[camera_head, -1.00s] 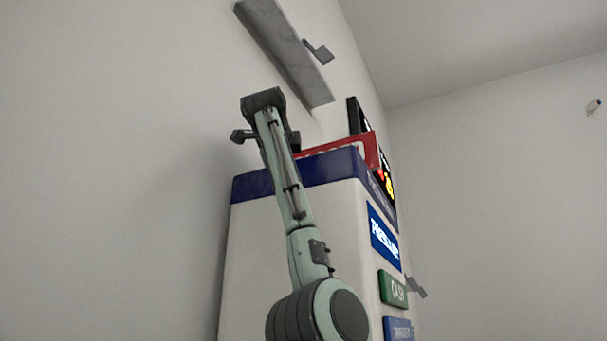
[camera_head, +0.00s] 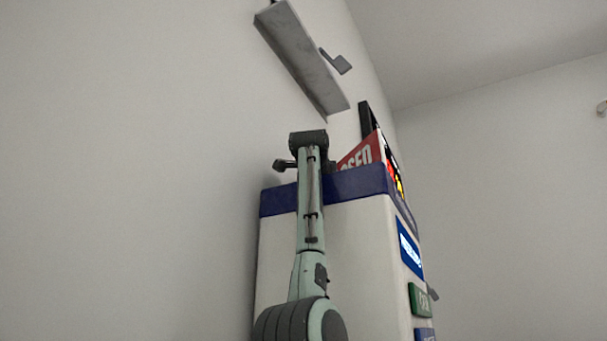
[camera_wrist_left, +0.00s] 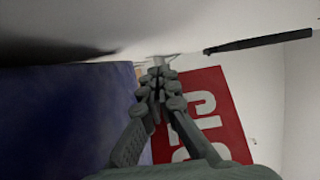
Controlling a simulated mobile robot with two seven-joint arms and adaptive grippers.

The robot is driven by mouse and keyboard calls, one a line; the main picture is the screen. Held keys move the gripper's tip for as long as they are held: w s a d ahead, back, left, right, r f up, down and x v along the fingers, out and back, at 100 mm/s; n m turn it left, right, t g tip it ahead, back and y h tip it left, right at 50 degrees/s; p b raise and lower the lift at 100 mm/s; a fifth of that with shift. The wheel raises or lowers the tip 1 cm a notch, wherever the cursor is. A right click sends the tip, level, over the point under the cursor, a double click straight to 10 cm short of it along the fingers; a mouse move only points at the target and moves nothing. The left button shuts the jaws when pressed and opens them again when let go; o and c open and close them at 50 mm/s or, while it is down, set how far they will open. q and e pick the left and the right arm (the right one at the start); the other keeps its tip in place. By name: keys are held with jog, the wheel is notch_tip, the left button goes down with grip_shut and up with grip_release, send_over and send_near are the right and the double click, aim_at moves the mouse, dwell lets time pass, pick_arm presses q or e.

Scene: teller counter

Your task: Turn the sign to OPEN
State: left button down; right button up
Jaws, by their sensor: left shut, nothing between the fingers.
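The red sign (camera_head: 362,154) stands on top of the blue-topped counter cabinet (camera_head: 355,183) in the head view. White letters "OSED" show on it, and its left part is hidden behind my arm. In the left wrist view the sign (camera_wrist_left: 228,112) is red with large white letters, tilted, just right of the fingers. My left gripper (camera_wrist_left: 158,78) is shut and empty, with its fingers beside the sign's left edge. I cannot tell whether they touch it. In the head view my left arm rises in front of the cabinet. My right gripper is not in view.
A grey shelf-like bar (camera_head: 303,58) is on the wall above. A black-framed display (camera_head: 366,118) stands behind the sign. Blue (camera_head: 409,248) and green (camera_head: 420,300) signs are on the cabinet's right side. The pale wall lies close on the left.

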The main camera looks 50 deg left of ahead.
pick_arm(q)
jog(key=shift+w, duration=0.25)
dwell(0.4)
